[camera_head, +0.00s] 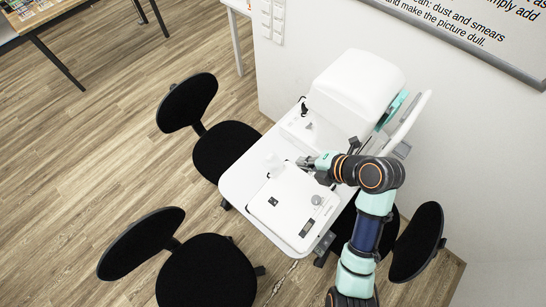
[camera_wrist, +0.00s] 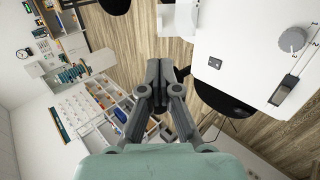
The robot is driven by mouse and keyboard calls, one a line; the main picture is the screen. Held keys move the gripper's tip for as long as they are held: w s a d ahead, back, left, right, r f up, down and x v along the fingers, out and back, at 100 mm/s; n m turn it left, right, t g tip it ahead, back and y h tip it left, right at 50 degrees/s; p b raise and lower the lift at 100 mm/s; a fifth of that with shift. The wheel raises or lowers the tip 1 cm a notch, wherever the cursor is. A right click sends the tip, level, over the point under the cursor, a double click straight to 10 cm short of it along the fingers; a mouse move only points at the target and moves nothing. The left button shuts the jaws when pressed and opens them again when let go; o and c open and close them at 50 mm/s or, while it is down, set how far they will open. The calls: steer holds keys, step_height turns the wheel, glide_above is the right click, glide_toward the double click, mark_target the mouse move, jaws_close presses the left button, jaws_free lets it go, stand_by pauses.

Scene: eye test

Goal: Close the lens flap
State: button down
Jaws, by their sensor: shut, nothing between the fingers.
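A white eye-test device (camera_head: 358,85) with a large rounded housing stands at the back of the small table in the head view. A flat white unit (camera_head: 283,210) with a knob (camera_head: 316,200) lies in front of it; the same knob (camera_wrist: 292,40) shows at the right of the wrist view. I cannot make out the lens flap for certain in either view. My gripper (camera_head: 303,162) is above the table, between the housing and the flat unit. In the wrist view its fingers (camera_wrist: 164,70) are together and empty. Whether it touches anything is unclear.
The white table (camera_head: 235,183) has little bare top, mostly at its left edge. Black chairs (camera_head: 222,152) (camera_head: 205,272) stand left and below, another (camera_head: 418,240) at the right behind my arm. A wall with a sign (camera_head: 480,30) closes the back right. Open wooden floor lies left.

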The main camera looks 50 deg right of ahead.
mark_target(271, 157)
steer(key=p+x, duration=0.1)
steer(key=x, duration=1.3)
steer(key=shift+w+r, duration=0.1)
steer(key=shift+w+a+g, duration=0.1)
steer(key=shift+w+g, duration=0.1)
steer(key=shift+g, duration=0.2)
